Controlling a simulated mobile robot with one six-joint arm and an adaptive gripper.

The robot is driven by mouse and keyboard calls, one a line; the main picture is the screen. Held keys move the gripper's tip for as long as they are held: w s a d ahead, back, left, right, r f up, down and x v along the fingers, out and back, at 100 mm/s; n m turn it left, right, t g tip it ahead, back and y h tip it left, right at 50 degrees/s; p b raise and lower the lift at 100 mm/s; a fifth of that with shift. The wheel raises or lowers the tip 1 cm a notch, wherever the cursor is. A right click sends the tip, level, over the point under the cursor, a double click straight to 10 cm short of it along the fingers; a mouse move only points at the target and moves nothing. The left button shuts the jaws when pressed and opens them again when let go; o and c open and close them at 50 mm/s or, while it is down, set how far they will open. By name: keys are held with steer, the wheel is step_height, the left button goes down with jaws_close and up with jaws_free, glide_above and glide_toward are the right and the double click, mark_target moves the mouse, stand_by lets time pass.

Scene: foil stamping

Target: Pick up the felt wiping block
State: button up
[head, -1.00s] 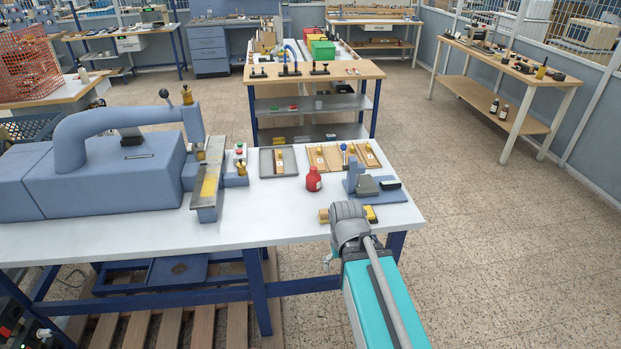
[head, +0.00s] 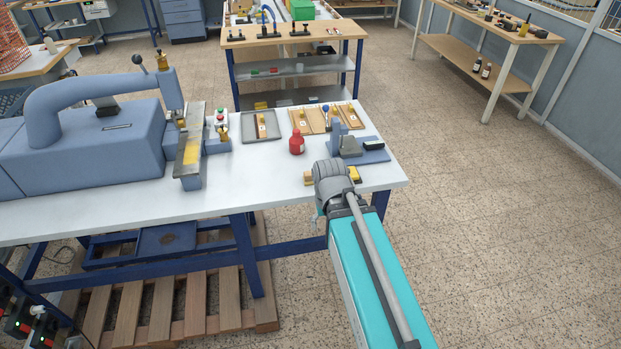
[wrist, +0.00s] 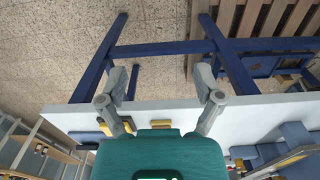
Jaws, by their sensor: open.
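A yellow-and-tan block (head: 309,178) lies near the front edge of the white table, just left of my wrist in the head view. Another yellow piece (head: 354,174) shows just right of my wrist; I cannot tell whether they are one object or which is the felt wiping block. In the wrist view, small yellow pieces (wrist: 103,127) lie on the table beside my left-hand finger. My gripper (wrist: 161,77) is open and empty, its fingers wide apart and reaching past the table edge in that view. My wrist hides most of the gripper in the head view.
The white table (head: 255,196) holds a blue stamping press (head: 95,145), a red bottle (head: 297,143), a grey tray (head: 248,127), wooden boards (head: 310,122) and a blue stand with a dark-topped block (head: 374,145). A pallet (head: 190,302) lies below. Floor on the right is clear.

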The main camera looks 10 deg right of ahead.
steer(key=w+r+m+p, duration=0.2)
steer(key=w+m, duration=0.3)
steer(key=w, duration=0.3)
steer(key=w+r+m+p, duration=0.2)
steer(key=w+m, duration=0.2)
steer(key=w, duration=0.4)
step_height(320, 180, up, 2)
steer(key=m+p, duration=0.2)
steer(key=m, duration=0.7)
glide_above(311, 173)
steer(key=shift+d, duration=0.3)
step_height(311, 173, down, 8)
steer(key=b, duration=0.8)
steer(key=shift+f+b, duration=0.25)
steer(key=shift+b, duration=0.05)
steer(key=shift+a+f+b, duration=0.2)
steer(key=shift+f+b, duration=2.4)
